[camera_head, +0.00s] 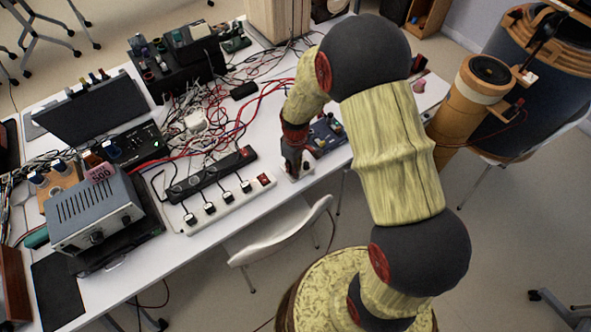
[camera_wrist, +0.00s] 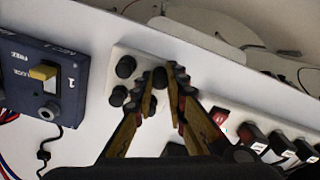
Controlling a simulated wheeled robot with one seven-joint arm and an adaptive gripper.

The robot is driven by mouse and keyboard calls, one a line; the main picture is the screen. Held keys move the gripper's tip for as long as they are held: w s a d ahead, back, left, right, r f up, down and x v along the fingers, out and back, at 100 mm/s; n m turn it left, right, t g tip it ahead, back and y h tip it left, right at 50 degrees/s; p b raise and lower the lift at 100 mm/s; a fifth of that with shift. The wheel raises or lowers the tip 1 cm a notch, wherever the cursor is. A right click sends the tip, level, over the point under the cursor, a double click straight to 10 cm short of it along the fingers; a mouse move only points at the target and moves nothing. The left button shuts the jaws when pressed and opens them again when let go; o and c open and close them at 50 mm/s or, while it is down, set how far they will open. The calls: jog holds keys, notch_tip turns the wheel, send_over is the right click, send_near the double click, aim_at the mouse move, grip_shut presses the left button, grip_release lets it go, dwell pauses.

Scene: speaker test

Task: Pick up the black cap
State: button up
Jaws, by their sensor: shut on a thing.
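In the wrist view my gripper (camera_wrist: 168,88) is shut on a black cap (camera_wrist: 160,77), whose rounded top shows between the two fingertips. Other black caps (camera_wrist: 126,66) stand to its left on a small white block (camera_wrist: 150,57). I cannot tell whether the held cap still touches the block. In the head view my gripper (camera_head: 295,168) points down near the table's front edge, and its fingers hide the cap there.
A blue box with a switch (camera_wrist: 45,80) lies left of the block. A power strip with black plugs (camera_head: 225,201) lies left of my gripper in the head view. Tangled cables (camera_head: 200,120) cover the table's middle. A white chair (camera_head: 280,237) stands at the front edge.

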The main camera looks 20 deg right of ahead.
jog(key=shift+r, duration=0.15)
jog(key=shift+r, duration=0.25)
notch_tip(320, 180, up, 2)
jog(key=shift+r+p, duration=0.1)
jog(key=shift+p, duration=0.35)
jog(key=s+r+p, duration=0.4)
jog(key=s+r, duration=0.6)
jog(key=s, duration=0.4)
notch_tip(320, 180, up, 4)
jog(key=p, duration=0.3)
jog(key=shift+w, duration=0.1)
